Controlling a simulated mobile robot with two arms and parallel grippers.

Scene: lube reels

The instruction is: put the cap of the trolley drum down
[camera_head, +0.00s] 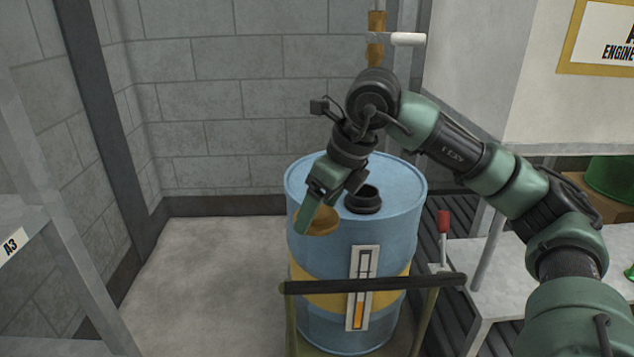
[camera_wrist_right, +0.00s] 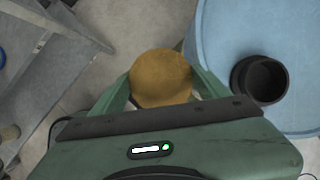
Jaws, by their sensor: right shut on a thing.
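The blue trolley drum (camera_head: 405,215) with a yellow band stands upright on its trolley. Its black bung opening (camera_head: 363,199) on top is uncovered; the opening also shows in the right wrist view (camera_wrist_right: 260,79). My right gripper (camera_head: 316,218) is shut on the round orange-brown cap (camera_head: 322,224). It holds the cap at the drum's left front edge in the head view. In the right wrist view the cap (camera_wrist_right: 161,77) sits between the two green fingers, beside the drum and over the floor. My left gripper is in neither view.
The trolley's dark handle bar (camera_head: 375,285) crosses in front of the drum. A grey table (camera_head: 495,275) with a red-knobbed lever near it stands at right. A grey shelf frame marked A3 (camera_head: 45,235) is at left. The floor (camera_head: 205,280) left of the drum is clear.

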